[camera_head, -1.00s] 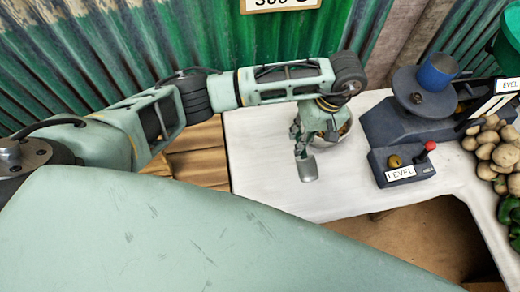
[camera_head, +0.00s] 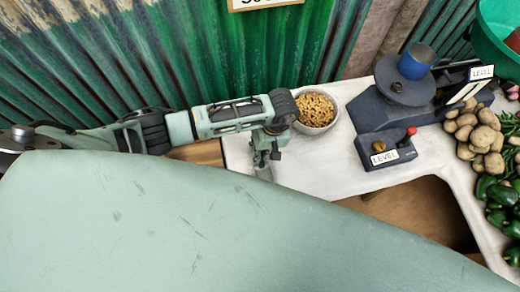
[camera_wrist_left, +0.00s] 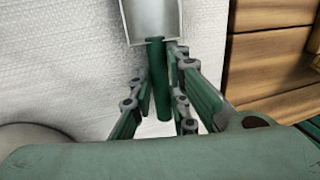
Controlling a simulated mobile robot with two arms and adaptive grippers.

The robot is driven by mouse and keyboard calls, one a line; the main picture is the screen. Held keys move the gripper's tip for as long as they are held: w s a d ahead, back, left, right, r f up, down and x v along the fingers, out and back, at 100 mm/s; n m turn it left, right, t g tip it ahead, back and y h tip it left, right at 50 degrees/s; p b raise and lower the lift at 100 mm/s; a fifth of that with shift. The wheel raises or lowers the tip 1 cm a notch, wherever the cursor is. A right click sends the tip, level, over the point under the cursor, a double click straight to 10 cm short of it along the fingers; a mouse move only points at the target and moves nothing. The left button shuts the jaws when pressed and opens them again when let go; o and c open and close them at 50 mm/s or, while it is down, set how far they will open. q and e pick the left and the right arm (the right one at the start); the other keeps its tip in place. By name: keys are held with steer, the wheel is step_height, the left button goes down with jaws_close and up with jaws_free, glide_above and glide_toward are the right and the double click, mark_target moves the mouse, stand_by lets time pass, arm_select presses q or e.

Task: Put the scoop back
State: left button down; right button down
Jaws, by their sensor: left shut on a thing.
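The scoop has a pale metal pan (camera_wrist_left: 152,18) and a dark green handle (camera_wrist_left: 160,95). My left gripper (camera_head: 264,158) is shut on the handle, which lies between its fingers in the left wrist view. The pan points away from the gripper, over the white counter. In the head view the gripper hangs at the counter's left end, left of and in front of a grey bowl (camera_head: 333,125) of tan pellets. The scoop is mostly hidden there by my gripper and body. Whether the scoop touches the counter cannot be told. My right gripper is not in view.
A dark blue balance (camera_head: 375,112) with a blue cup (camera_head: 416,60) stands right of the bowl. Potatoes (camera_head: 480,135) and green peppers (camera_head: 505,192) lie further right. Wooden boards (camera_wrist_left: 265,50) adjoin the counter's left edge. The white counter (camera_head: 315,170) is clear in front of the bowl.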

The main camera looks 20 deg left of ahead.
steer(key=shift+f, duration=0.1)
arm_select(q)
steer(key=shift+f, duration=0.2)
steer(key=c, duration=2)
jaws_free()
steer(key=o, duration=0.3)
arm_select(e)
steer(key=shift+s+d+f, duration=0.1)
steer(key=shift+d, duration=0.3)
arm_select(q)
steer(key=shift+r, duration=0.1)
steer(key=shift+r, duration=0.1)
